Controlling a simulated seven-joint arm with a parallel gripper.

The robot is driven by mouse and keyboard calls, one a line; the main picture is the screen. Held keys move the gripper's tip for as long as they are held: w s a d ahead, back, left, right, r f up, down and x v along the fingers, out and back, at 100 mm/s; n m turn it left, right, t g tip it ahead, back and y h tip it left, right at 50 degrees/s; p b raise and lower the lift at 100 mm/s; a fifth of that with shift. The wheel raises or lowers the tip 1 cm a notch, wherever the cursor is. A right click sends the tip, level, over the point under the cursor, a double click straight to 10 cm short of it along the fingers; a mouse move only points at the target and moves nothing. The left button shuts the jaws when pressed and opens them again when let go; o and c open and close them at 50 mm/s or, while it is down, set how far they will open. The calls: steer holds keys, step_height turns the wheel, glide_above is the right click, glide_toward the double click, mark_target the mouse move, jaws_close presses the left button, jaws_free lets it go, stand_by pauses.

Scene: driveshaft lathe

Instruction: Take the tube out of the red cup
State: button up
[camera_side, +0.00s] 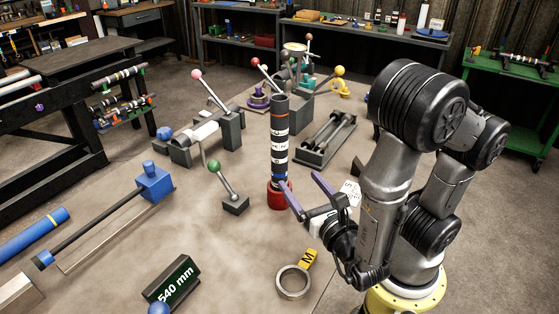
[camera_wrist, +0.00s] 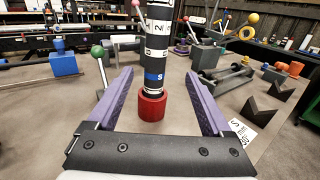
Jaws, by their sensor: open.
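The tube (camera_side: 279,140) is dark with white, blue and red bands and stands upright in the red cup (camera_side: 281,196) on the table. In the wrist view the tube (camera_wrist: 157,45) rises out of the top of the frame, and its lower end is hidden in the red cup (camera_wrist: 152,106). My gripper (camera_side: 304,190) has purple fingers and is open, just right of the cup and the tube's lower part. In the wrist view the open fingers of my gripper (camera_wrist: 158,85) lie either side of the cup and tube, which appear ahead between them. Contact cannot be told.
A green-knobbed lever (camera_side: 230,190) stands left of the cup. A grey roller stand (camera_side: 328,140) is behind right, and a pink-knobbed lever fixture (camera_side: 210,130) behind left. A metal ring (camera_side: 293,282) and a 540 mm block (camera_side: 173,283) are in front. Bare table lies between them.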

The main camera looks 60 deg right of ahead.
mark_target(286, 163)
steer(key=shift+x, duration=2.9)
steer(key=shift+a+x, duration=0.1)
steer(key=shift+x, duration=1.85)
steer(key=shift+a+x, duration=0.15)
steer(key=shift+x, duration=1.85)
steer(key=shift+w, duration=0.15)
steer(key=shift+c, duration=0.3)
jaws_close()
steer(key=shift+r, duration=0.1)
